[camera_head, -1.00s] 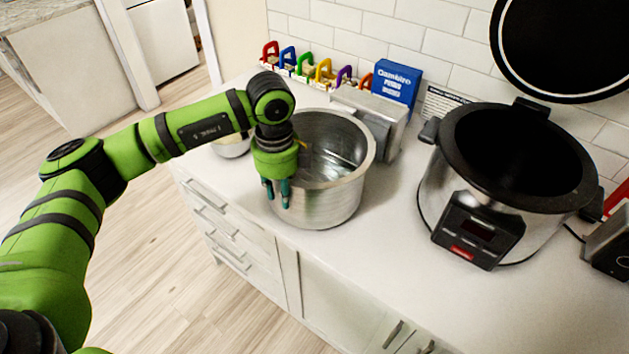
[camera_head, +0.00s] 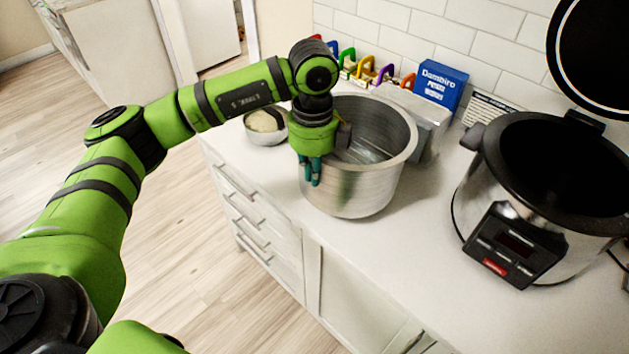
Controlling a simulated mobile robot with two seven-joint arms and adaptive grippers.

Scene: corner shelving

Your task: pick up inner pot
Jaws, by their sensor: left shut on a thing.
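The inner pot (camera_head: 365,192) is a round, open, silver metal pot on the white counter, left of the cooker. It looks upright and empty. My left gripper (camera_head: 313,180) points down at the pot's left rim and is shut on it, with teal fingertips showing on the outside wall. The other side of the grip is hidden by the gripper's own body. Whether the pot's base touches the counter is hard to tell. My right gripper is not in view.
A large cooker (camera_head: 520,247) with its black lid (camera_head: 602,58) raised stands to the right. A small bowl (camera_head: 268,136) sits behind my left gripper. A metal box (camera_head: 428,128), a blue box (camera_head: 440,84) and colored handles line the wall. Counter between pot and cooker is clear.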

